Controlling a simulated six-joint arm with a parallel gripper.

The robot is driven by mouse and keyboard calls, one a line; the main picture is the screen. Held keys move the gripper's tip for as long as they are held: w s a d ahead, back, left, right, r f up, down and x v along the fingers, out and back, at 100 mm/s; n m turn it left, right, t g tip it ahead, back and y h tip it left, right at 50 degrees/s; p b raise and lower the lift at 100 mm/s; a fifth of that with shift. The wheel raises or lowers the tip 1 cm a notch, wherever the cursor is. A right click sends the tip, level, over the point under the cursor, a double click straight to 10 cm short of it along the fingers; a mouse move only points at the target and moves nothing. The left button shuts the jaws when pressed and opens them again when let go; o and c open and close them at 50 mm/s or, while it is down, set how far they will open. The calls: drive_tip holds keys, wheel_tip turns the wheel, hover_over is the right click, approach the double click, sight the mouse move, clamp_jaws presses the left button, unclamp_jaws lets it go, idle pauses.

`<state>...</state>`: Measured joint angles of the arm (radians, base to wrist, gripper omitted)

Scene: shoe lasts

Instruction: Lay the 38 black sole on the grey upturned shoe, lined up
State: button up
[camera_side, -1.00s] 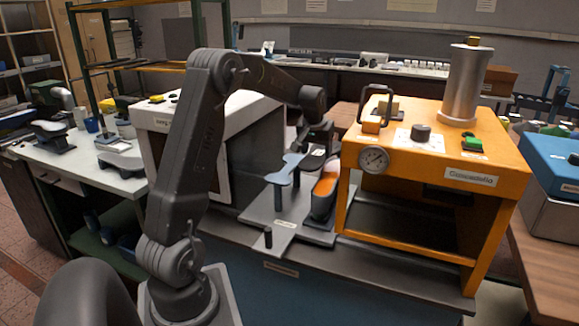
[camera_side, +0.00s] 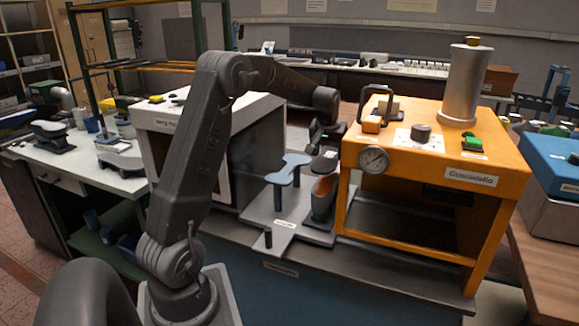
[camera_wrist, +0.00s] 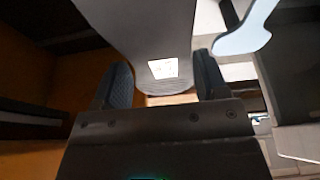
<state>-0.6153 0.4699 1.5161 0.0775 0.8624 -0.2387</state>
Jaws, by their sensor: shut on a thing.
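My gripper (camera_side: 328,140) is shut on the heel end of a dark sole (camera_side: 324,163). In the wrist view the sole (camera_wrist: 150,35) runs up and away between the two finger pads (camera_wrist: 163,80) and carries a small white label, too blurred to read. In the side view the upturned shoe (camera_side: 323,198), grey with a brown-orange underside, stands on a grey base beside the orange machine. The sole is above the shoe and appears apart from it. The wrist view does not let me judge their alignment, as the sole hides the shoe.
A light blue sole-shaped rest (camera_side: 288,167) stands on posts left of the shoe, and also shows in the wrist view (camera_wrist: 246,32). The orange machine (camera_side: 455,150) with a gauge is close on the right. A white box-like machine (camera_side: 160,125) stands behind my arm.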

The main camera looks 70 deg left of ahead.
drive_tip(key=shift+f, duration=0.45)
idle(0.5)
drive_tip(key=shift+f, duration=0.75)
drive_tip(key=shift+f, duration=1.7)
idle(1.0)
drive_tip(key=shift+r, duration=0.2)
idle(0.4)
idle(0.3)
drive_tip(key=o, duration=1.1)
drive_tip(key=shift+o, duration=0.2)
drive_tip(key=shift+r, duration=3.5)
